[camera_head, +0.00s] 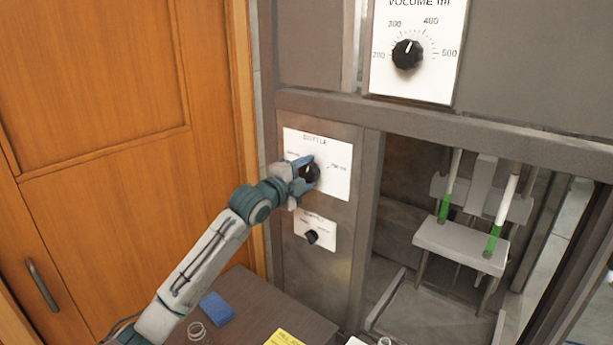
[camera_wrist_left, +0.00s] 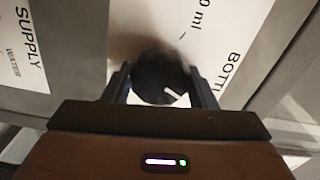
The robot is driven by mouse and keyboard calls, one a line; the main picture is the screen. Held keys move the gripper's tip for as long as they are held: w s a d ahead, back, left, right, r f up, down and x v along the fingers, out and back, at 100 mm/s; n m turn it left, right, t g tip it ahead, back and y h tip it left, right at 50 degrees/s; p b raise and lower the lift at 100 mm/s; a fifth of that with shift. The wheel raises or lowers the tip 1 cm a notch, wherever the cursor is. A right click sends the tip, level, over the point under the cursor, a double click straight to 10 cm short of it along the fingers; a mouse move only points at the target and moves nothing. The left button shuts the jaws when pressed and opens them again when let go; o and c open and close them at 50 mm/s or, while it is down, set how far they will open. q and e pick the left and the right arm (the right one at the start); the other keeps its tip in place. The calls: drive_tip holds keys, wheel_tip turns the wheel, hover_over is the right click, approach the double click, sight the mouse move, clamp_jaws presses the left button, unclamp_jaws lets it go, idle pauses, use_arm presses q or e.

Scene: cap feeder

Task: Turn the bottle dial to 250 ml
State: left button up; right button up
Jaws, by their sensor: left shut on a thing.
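The bottle dial (camera_head: 311,173) is a round black knob on a white BOTTLE label plate (camera_head: 338,180), mounted on the grey machine front. My left gripper (camera_head: 305,171) is shut on it, a blue finger on either side, and partly hides it. In the left wrist view the dial (camera_wrist_left: 157,78) sits between the two fingers. Its white pointer line aims to the lower right of that picture, away from the tick beside the partly cut-off "0 ml" mark near the top. The other mark is hidden there. My right gripper is not in view.
The volume dial (camera_head: 407,54) is above on another white plate. The supply knob (camera_head: 312,237) is just below the bottle plate. An orange wooden door (camera_head: 95,130) is at left. A blue block (camera_head: 217,308) and a clear ring (camera_head: 196,331) lie on the dark table.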

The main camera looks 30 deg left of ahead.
use_arm(q)
drive_tip(key=m, duration=0.4)
drive_tip(key=shift+f+m+b, duration=0.1)
drive_tip(key=shift+m+b, duration=0.2)
drive_tip(key=m, duration=0.3)
drive_tip(key=shift+m, duration=0.9)
drive_tip(key=o, duration=1)
drive_tip(key=shift+c, duration=0.2)
drive_tip(key=shift+s+b, duration=0.1)
drive_tip(key=shift+b, duration=0.2)
drive_tip(key=s+b, duration=0.6)
drive_tip(key=s, duration=0.4)
drive_tip(key=shift+s+a, duration=0.3)
drive_tip(key=shift+a, duration=0.1)
